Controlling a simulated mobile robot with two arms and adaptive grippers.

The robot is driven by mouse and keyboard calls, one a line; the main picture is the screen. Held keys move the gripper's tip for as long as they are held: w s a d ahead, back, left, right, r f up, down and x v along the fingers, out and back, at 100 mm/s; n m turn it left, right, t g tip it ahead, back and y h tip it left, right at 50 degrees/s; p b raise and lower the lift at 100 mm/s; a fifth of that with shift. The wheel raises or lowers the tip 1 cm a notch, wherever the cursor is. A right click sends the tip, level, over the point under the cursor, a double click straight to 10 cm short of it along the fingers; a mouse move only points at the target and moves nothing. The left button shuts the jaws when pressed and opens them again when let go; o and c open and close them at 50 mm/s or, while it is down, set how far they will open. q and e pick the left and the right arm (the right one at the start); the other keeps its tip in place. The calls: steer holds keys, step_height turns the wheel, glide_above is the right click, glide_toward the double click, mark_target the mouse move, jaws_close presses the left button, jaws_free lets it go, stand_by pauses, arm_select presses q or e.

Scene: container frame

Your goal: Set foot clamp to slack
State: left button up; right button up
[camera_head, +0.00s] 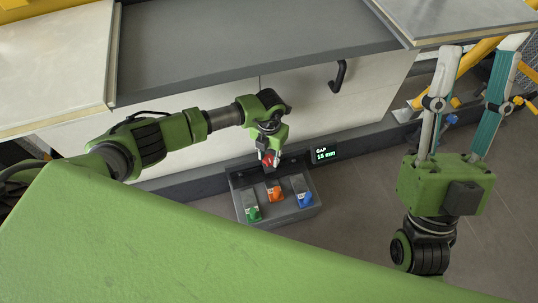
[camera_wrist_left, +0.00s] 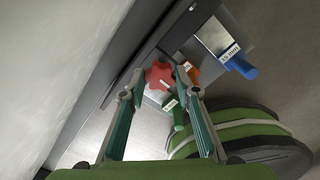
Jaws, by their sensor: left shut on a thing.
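A grey foot unit (camera_head: 280,216) sits on the floor against the base of the cabinet. A red star-shaped knob (camera_head: 268,159) is at its back; it shows clearly in the left wrist view (camera_wrist_left: 160,75). My left gripper (camera_head: 269,156) reaches down from above and is shut on the red knob, its fingertips at the knob's sides. In front of the knob are a green (camera_head: 254,213), an orange (camera_head: 274,194) and a blue (camera_head: 304,198) lever or tab. A small display (camera_head: 323,152) beside the unit reads "GAP 15 mm". My right gripper (camera_head: 482,45) is open and empty, fingers pointing up.
A grey worktop (camera_head: 250,35) with pale slabs at both sides stands above the cabinet. A black handle (camera_head: 338,76) sticks out from the cabinet front. Yellow frame parts (camera_head: 440,85) stand at the right. Floor right of the unit is clear.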

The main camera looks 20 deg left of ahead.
mark_target(269, 158)
arm_select(q)
steer(key=o, duration=1.1)
steer(key=shift+r, duration=0.15)
step_height(269, 158, up, 12)
steer(key=shift+f, duration=0.1)
